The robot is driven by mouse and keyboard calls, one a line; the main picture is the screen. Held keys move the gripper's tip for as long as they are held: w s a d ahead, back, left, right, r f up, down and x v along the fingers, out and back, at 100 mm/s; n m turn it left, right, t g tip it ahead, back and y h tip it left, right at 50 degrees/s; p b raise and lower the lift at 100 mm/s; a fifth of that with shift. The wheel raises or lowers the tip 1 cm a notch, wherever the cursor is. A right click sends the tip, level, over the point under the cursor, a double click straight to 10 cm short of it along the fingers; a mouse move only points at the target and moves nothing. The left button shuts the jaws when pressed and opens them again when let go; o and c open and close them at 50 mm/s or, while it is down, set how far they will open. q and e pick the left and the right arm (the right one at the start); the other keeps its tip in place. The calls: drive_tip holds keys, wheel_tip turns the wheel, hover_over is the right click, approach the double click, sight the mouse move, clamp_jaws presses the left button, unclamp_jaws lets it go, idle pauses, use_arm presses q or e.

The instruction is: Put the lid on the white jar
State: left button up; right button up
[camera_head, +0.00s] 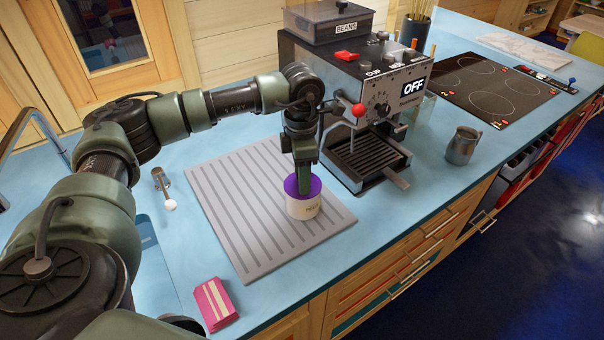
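The white jar (303,208) stands upright on the grey ribbed mat, near the mat's right side. A purple lid (291,186) shows at the top of the jar, level or nearly so. I cannot tell whether it is fully seated. My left gripper (304,188) points straight down over the lid, with its fingertips at the purple surface. The fingers hide part of the lid, and whether they are closed on it does not show. My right gripper is not in view.
The ribbed mat (237,217) lies on the blue counter. A coffee machine (350,85) stands close behind and right of the jar. A metal pitcher (462,146) and hob (492,86) are farther right. A pink packet (215,304) lies at the front edge.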

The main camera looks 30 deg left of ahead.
use_arm(q)
drive_tip(key=shift+r+p, duration=0.75)
drive_tip(key=shift+r, duration=0.05)
drive_tip(key=shift+w+r+b, duration=0.1)
drive_tip(key=shift+r+b, duration=0.25)
drive_tip(key=shift+b, duration=0.3)
wheel_tip(320, 180, up, 11)
drive_tip(key=b, duration=0.2)
drive_tip(key=shift+b, duration=0.4)
drive_tip(key=shift+f, duration=0.15)
